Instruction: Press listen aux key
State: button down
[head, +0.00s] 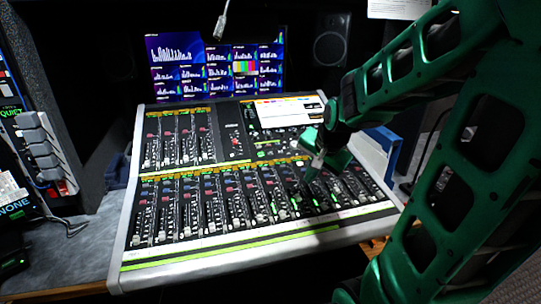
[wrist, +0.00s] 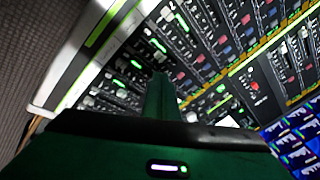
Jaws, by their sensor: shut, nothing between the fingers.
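The mixing console (head: 128,225) fills the middle of the head view, with rows of faders, small keys and lit green buttons. It also fills much of the wrist view (wrist: 62,82). My green gripper (head: 309,174) is shut and empty, pointing down over the right half of the lower fader bank. In the wrist view my gripper (wrist: 160,82) points at the channel strips and hides part of them. The key labels are too small to read, so I cannot tell which one is the listen aux key. I cannot tell whether the fingertips touch the panel.
A bank of monitors (head: 215,68) stands behind the console, with a dark speaker (head: 332,46) at the back right. A cable end (head: 221,27) hangs above the monitors. Grey blocks (head: 40,142) and a lit panel are at the left. My arm covers the right side.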

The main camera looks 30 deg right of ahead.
aim_at(271, 153)
jog(key=w+d+r+m+t, duration=0.1)
jog(key=w+m+t, duration=0.3)
jog(key=w+m, duration=0.3)
jog(key=w+d+r+m+t, duration=0.2)
jog(key=w+m+t, duration=0.2)
jog(key=w, duration=1.2)
jog(key=shift+m, duration=1.4)
jog(key=shift+w+d+f, duration=0.15)
jog(key=shift+w+f, duration=0.4)
jog(key=shift+f, duration=0.8)
jog(key=shift+w+d+f, duration=0.2)
jog(key=shift+w+f, duration=0.35)
jog(key=shift+f, duration=0.75)
jog(key=shift+w+d+f, duration=0.15)
jog(key=shift+w+f, duration=0.4)
jog(key=shift+f, duration=0.8)
jog(key=shift+f, duration=0.15)
jog(key=shift+w+f, duration=0.15)
jog(key=shift+f, duration=0.05)
